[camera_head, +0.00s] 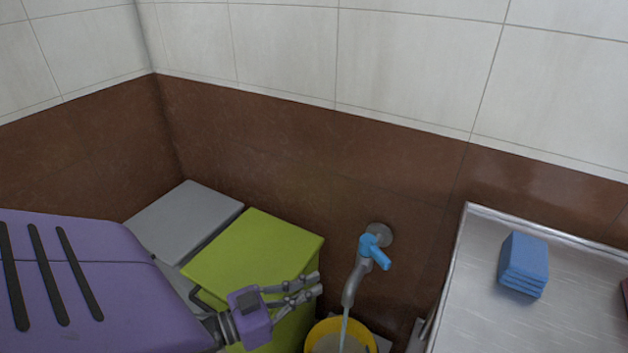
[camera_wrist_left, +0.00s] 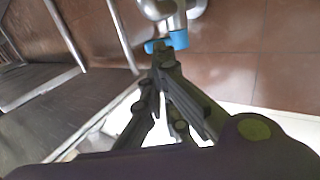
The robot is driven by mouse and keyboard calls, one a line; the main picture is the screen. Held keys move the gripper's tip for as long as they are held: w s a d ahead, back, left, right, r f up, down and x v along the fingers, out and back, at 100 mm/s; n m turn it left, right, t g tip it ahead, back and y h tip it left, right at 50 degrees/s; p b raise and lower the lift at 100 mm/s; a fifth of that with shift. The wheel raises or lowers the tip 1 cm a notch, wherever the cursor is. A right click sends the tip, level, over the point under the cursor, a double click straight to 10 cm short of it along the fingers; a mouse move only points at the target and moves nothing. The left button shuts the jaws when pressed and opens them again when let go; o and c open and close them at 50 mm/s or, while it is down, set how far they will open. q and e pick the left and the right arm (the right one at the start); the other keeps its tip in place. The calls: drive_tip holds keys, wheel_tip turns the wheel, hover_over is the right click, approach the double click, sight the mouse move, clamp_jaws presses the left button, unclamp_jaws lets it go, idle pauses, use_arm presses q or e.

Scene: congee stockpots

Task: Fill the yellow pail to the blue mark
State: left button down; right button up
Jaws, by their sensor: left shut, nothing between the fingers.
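The yellow pail (camera_head: 369,333) stands under the tap at the bottom edge of the head view, partly cut off. A stream of water (camera_head: 343,333) runs from the tap's grey spout (camera_head: 351,289) into it. The tap's blue handle (camera_head: 376,252) is on the wall; it also shows in the left wrist view (camera_wrist_left: 178,40). No blue mark can be made out on the pail. My left gripper (camera_head: 318,284) is shut and empty, left of the spout and apart from it; its fingers also show in the left wrist view (camera_wrist_left: 163,55). My right gripper is not in view.
A green bin (camera_head: 252,252) and a grey bin (camera_head: 186,220) stand behind my left arm against the brown wall. A steel counter (camera_head: 480,325) with a stack of blue cloths or sponges (camera_head: 524,264) is on the right.

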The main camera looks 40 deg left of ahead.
sight(377, 259)
use_arm(q)
drive_tip(key=x, duration=1.4)
drive_tip(key=shift+s+d+r+b, duration=0.1)
drive_tip(key=shift+d+r+b, duration=0.1)
drive_tip(key=shift+b, duration=0.1)
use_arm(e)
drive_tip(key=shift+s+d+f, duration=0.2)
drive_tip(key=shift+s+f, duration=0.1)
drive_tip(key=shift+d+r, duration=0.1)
